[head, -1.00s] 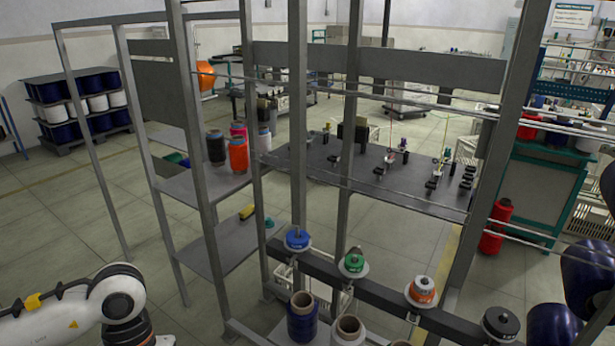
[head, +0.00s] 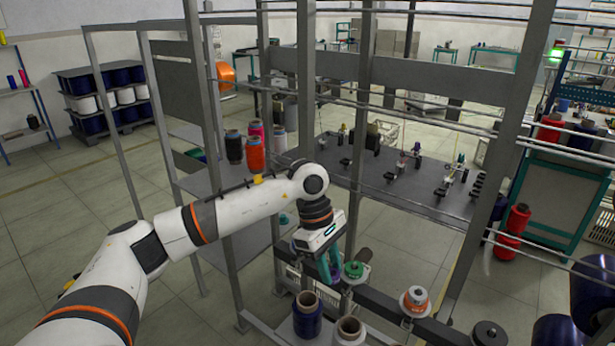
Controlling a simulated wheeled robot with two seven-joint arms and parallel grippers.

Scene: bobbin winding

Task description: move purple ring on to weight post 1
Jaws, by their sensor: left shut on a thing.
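My left gripper (head: 330,265) comes in from the left and points down over the dark rail beside the green-topped weight post (head: 353,270). Its teal fingers are shut on a small purple thing, which looks like the purple ring (head: 336,260); only a sliver shows between the fingers. An orange-topped post (head: 415,297) and a dark-topped one (head: 488,334) stand further right on the rail. The blue-topped post is hidden behind my gripper. I cannot tell which post is number 1. My right gripper is out of view.
Grey frame uprights (head: 306,80) and thin horizontal bars stand close around my left arm. Yarn cones, one blue (head: 307,313), stand in front of the rail. Open floor lies to the left.

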